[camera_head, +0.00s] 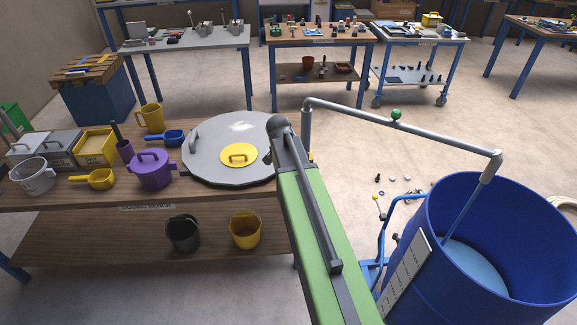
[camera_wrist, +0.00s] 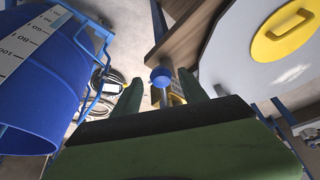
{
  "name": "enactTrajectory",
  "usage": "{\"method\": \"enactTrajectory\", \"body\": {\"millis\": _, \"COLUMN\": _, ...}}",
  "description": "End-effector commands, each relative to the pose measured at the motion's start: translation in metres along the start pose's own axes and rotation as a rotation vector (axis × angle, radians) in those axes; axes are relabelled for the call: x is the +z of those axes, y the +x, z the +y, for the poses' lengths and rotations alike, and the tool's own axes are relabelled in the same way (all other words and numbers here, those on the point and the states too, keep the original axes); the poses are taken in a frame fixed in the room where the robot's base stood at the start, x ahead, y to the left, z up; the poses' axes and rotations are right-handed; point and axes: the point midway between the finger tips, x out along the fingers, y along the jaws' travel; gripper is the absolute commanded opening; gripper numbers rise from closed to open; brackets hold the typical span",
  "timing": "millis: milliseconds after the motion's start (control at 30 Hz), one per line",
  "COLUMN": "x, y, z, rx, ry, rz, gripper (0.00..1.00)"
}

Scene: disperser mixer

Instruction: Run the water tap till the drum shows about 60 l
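The blue drum (camera_head: 440,215) stands at the right, open at the top. Pale blue water (camera_head: 478,268) shows inside. A thin bluish column (camera_head: 462,212) runs from the spout down to the water; it looks like a running stream. The grey water pipe (camera_head: 440,132) carries a green knob (camera_head: 396,114). A white scale strip (camera_head: 405,276) is on the drum's side, unreadable there. In the wrist view the strip (camera_wrist: 28,42) shows large marks, but no level against them. My gripper (camera_wrist: 160,90) is open, with a blue round-topped part (camera_wrist: 160,76) seen between its fingers. Contact is unclear.
A wooden bench (camera_head: 225,203) at the left holds a round grey lid (camera_head: 225,165), a purple pot (camera_head: 151,170) and several jugs and scoops. Two buckets stand on its lower shelf. Small parts lie on the floor near the drum. Other tables stand at the back.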

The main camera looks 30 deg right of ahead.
Motion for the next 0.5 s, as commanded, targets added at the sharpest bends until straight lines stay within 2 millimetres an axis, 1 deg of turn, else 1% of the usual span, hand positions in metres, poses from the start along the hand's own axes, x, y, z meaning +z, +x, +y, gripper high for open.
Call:
{"method": "enactTrajectory", "body": {"millis": 167, "x": -0.001, "y": 0.0, "z": 0.001, "rx": 0.002, "ry": 0.001, "rz": 0.0, "gripper": 0.5}}
{"method": "enactTrajectory", "body": {"millis": 267, "x": -0.001, "y": -0.003, "z": 0.001, "rx": 0.002, "ry": 0.001, "rz": 0.0, "gripper": 0.5}}
{"method": "enactTrajectory", "body": {"millis": 367, "x": -0.002, "y": -0.013, "z": 0.001, "rx": 0.003, "ry": 0.001, "rz": 0.0, "gripper": 0.5}}
{"method": "enactTrajectory", "body": {"millis": 467, "x": -0.003, "y": -0.029, "z": 0.002, "rx": 0.003, "ry": 0.0, "rz": 0.0, "gripper": 0.5}}
{"method": "enactTrajectory", "body": {"millis": 500, "x": -0.004, "y": -0.037, "z": 0.002, "rx": 0.003, "ry": 0.001, "rz": 0.0, "gripper": 0.5}}
